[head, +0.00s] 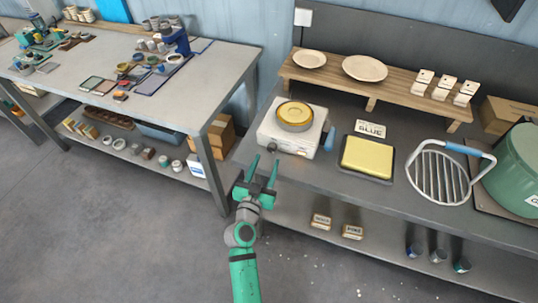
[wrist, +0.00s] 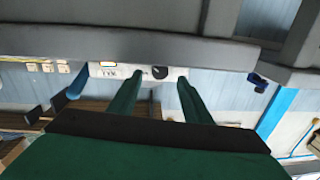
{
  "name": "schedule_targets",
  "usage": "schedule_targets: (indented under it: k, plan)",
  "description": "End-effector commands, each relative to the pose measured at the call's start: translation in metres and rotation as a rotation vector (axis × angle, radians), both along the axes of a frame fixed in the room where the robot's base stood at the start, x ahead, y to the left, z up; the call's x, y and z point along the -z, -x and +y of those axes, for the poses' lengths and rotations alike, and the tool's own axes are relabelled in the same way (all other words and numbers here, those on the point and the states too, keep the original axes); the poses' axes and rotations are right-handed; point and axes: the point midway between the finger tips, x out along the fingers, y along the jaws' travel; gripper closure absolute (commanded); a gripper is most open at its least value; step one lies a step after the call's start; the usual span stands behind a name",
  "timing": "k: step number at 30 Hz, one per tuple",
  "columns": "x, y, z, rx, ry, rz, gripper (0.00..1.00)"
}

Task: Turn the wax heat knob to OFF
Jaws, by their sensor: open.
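The wax heater (head: 301,138) is a white box with a round pot of yellow wax (head: 294,112) on top, at the left end of the dark bench. Its dark heat knob (head: 272,148) is on the front face; in the wrist view, the black knob (wrist: 159,73) sits on the white front panel (wrist: 113,73), which has small markings too small to read. My green gripper (head: 266,160) is open and empty in front of the heater. In the wrist view, the knob appears between the two fingertips (wrist: 158,79), and the fingers look short of it. The knob's setting cannot be read.
A blue handle (head: 329,138) stands at the heater's right side. A yellow slab (head: 368,157), a wire rack (head: 438,178) and a green pot (head: 515,175) are further right. A wooden riser (head: 385,92) holds plates behind. A grey table (head: 205,88) is left, across a gap.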

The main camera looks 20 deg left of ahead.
Motion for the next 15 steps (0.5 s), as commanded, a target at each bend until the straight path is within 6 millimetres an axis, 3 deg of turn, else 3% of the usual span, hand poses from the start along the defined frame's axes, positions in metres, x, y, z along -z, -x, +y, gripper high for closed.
schedule_targets:
  k: [6, 15]
  plan:
    - [0.0, -0.032, 0.001, 0.0, 0.001, -0.001, 0.55]
    - [0.0, -0.045, 0.002, -0.001, 0.0, 0.0, 0.55]
